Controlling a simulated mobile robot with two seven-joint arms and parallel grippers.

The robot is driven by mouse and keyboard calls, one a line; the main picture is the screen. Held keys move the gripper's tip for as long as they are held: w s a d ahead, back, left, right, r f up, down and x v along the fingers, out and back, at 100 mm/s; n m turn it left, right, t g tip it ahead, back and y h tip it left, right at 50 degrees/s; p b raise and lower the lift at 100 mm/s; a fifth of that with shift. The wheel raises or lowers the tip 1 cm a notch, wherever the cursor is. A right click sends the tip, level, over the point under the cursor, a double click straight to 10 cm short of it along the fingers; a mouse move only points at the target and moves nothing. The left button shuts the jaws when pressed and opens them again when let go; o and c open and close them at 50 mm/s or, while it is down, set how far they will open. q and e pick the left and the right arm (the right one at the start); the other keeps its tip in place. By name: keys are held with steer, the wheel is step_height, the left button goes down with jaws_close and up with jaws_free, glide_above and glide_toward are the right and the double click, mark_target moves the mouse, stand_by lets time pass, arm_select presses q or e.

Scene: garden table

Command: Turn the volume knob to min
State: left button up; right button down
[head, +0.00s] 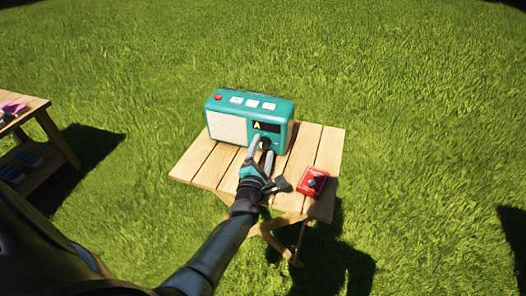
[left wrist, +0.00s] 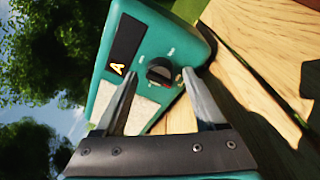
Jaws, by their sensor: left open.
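A teal radio (head: 222,108) stands on a wooden folding table, with a cream speaker panel and a dark display showing a yellow "A". In the left wrist view the radio (left wrist: 118,100) is tilted, and its round dark volume knob (left wrist: 159,72) with a reddish mark shows on the front, beside the display. My left gripper (head: 262,145) reaches up to the radio's front at the knob, which it largely hides in the head view. In the left wrist view its two fingers (left wrist: 158,80) are apart, one on each side of the knob; contact cannot be told. My right gripper is out of view.
The wooden table (head: 200,165) has bare slats left and right of my arm. A red box (head: 313,181) lies near its right front. Another wooden table (head: 30,108) with pink items stands at the far left. Grass surrounds both.

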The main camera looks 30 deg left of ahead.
arm_select(q)
jaws_close()
stand_by(0.7)
